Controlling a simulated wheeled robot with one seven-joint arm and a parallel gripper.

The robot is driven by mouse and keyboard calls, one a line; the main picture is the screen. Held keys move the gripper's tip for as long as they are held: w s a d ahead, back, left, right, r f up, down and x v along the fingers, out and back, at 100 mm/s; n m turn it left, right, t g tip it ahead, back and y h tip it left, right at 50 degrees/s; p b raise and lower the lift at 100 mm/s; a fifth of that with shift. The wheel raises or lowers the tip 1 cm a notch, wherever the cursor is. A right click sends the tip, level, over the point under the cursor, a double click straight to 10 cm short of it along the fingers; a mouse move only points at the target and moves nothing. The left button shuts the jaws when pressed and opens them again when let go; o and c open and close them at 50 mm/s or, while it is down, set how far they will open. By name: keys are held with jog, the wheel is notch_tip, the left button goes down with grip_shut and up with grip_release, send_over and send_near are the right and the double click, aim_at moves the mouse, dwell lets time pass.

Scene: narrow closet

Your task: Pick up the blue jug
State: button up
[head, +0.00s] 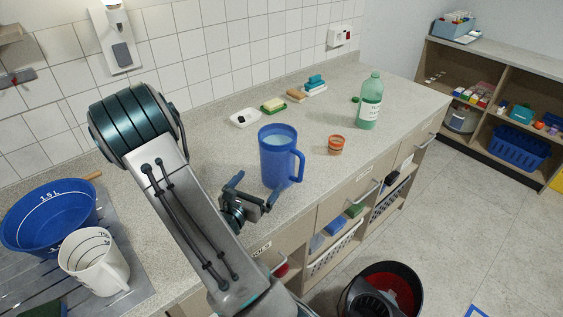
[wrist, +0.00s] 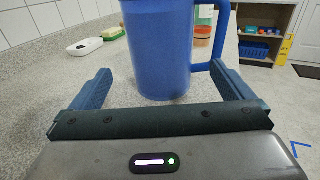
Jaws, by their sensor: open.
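The blue jug (head: 276,160) stands upright on the speckled counter, with its handle toward the right. Its inside looks pale near the rim. In the wrist view the jug (wrist: 158,50) is straight ahead, its top cut off by the frame. My gripper (head: 252,184) is open just in front of the jug, low beside its lower left side. In the wrist view the gripper's two fingers (wrist: 165,92) are spread, one to each side of the jug. The right finger is near the handle.
A blue basin (head: 50,222) and white measuring jug (head: 95,262) are at left. A bucket (head: 382,292) stands on the floor.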

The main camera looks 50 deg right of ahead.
aim_at(270, 168)
jog(key=p+x, duration=0.2)
jog(key=x, duration=0.6)
jog(key=shift+d+r, duration=0.15)
jog(key=shift+d, duration=0.05)
jog(key=p+x, duration=0.1)
jog(key=x, duration=0.3)
jog(key=shift+d+p, duration=0.15)
jog(key=shift+p, duration=0.15)
jog(key=shift+c, duration=0.3)
jog(key=c, duration=1.5)
jog(key=shift+c, duration=0.3)
jog(key=shift+w+r, duration=0.1)
